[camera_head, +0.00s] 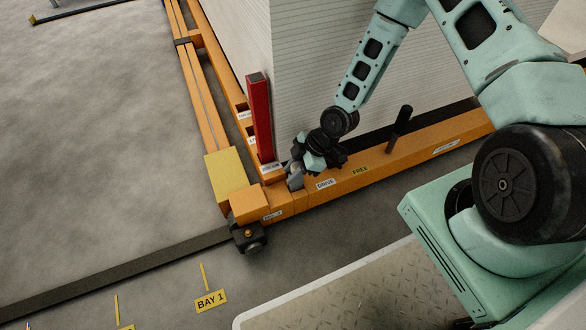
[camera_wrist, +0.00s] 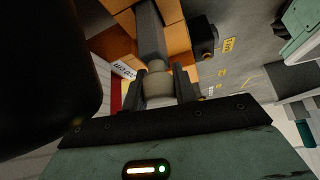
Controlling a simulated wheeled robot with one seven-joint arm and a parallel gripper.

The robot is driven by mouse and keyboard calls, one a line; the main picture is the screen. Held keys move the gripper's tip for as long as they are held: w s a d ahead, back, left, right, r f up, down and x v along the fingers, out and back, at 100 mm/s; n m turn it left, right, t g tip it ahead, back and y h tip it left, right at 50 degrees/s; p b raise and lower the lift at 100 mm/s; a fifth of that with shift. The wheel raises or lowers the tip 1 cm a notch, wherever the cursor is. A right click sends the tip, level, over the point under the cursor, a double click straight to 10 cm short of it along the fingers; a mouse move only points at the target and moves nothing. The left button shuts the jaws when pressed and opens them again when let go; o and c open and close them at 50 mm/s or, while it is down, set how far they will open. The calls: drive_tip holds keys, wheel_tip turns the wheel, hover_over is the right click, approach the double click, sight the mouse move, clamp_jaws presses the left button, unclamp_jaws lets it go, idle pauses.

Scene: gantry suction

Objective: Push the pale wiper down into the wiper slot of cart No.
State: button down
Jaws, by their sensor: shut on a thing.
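My gripper (camera_head: 297,172) is over the near left corner of the orange cart frame (camera_head: 388,158), pointing down at it. In the wrist view my gripper (camera_wrist: 160,88) has its dark fingers on either side of a pale, rounded piece, seemingly the pale wiper (camera_wrist: 158,86), and is shut on it. A grey bar (camera_wrist: 150,35) runs on beyond the pale piece between orange blocks. In the head view a grey piece (camera_head: 295,181) shows below the gripper at the frame. The wiper slot is hidden, so I cannot tell how deep the wiper sits.
A red post (camera_head: 259,118) stands just left of the gripper. A black lever (camera_head: 399,126) rises from the beam near the DRIVE (camera_head: 326,183) and FREE (camera_head: 360,170) labels. A white ribbed stack (camera_head: 310,60) stands behind. A dark rail (camera_head: 120,268) crosses the floor at left.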

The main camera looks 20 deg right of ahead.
drive_tip(key=shift+f+b, duration=1.05)
drive_tip(key=shift+f, duration=0.8)
drive_tip(key=c, duration=1)
unclamp_jaws()
drive_tip(key=shift+c, duration=0.2)
drive_tip(key=shift+r, duration=0.1)
drive_tip(key=p+v, duration=0.8)
drive_tip(key=v, duration=0.9)
drive_tip(key=shift+p, duration=0.35)
drive_tip(key=shift+s+d+r, duration=0.1)
drive_tip(key=shift+r, duration=0.05)
